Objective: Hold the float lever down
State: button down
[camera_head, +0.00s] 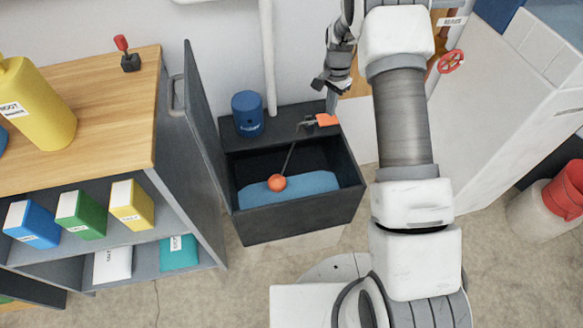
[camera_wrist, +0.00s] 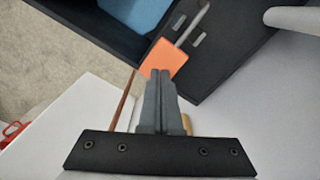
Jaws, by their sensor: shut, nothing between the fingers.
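The float lever's orange tab (camera_head: 327,120) stands at the back right rim of a dark open tank (camera_head: 300,222). A thin rod runs from its pivot down to an orange float ball (camera_head: 277,183) at the blue water (camera_head: 312,184). My gripper (camera_head: 331,110) points down just above the tab. In the wrist view my shut, empty fingertips (camera_wrist: 160,74) overlap the near edge of the orange tab (camera_wrist: 167,58). I cannot tell whether they touch it. The ball is out of the wrist view.
A blue canister (camera_head: 247,113) stands on the tank's back ledge, left of the lever. A grey cabinet door (camera_head: 203,125) stands open along the tank's left side. A white unit (camera_head: 495,110) is at the right, with a red valve wheel (camera_head: 451,62) near it.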

aim_at(329, 118)
jog(key=shift+f, duration=0.2)
dwell(0.5)
jog(key=shift+f+b, duration=0.9)
jog(key=shift+f, duration=0.65)
dwell(3.6)
jog(key=shift+r+p, duration=2.45)
jog(key=shift+r, duration=1.15)
